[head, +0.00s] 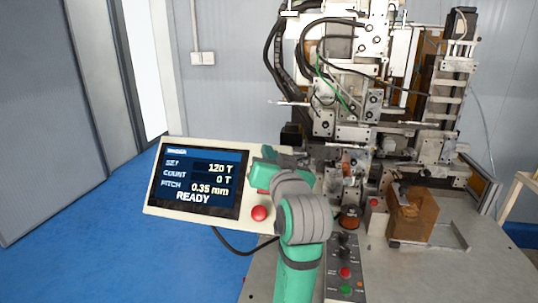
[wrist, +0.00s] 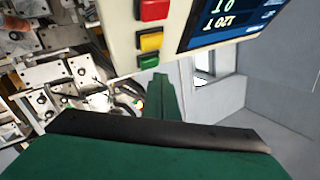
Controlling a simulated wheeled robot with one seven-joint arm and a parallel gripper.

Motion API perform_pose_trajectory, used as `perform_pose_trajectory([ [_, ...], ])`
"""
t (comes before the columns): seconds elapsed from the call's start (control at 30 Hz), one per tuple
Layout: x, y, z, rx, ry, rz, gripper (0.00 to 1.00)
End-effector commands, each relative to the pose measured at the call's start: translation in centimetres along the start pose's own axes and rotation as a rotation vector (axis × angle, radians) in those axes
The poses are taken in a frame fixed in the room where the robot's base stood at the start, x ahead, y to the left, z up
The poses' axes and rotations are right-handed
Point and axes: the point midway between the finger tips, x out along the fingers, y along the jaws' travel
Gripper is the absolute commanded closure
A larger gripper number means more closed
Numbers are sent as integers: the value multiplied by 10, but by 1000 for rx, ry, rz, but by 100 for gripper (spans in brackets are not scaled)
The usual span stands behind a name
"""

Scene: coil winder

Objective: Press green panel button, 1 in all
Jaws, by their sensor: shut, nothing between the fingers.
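The cream control panel (head: 228,213) stands left of the machine in the head view, its screen (head: 195,187) reading READY and COUNT 0 T. In the wrist view the panel appears upside down, with a red button (wrist: 154,10), a yellow button (wrist: 151,42) and the green panel button (wrist: 148,61) in a column. My gripper (wrist: 160,79) is shut and empty, its tip just beside and below the green button in that picture. I cannot tell whether they touch. In the head view my arm and hand hide the green panel button.
A round red button (head: 259,213) sits lower on the panel. The coil winder (head: 355,110) rises behind and right of my arm. A small console (head: 345,258) with its own red and green buttons lies on the table (head: 450,275). A black cable (head: 232,248) hangs below the panel.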

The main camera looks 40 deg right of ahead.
Motion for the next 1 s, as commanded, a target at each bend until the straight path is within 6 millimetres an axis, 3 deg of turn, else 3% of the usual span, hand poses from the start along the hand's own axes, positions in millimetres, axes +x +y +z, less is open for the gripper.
perform_pose_trajectory([
  [1.0, 6, 4, 4, 0, -1, 0, 100],
])
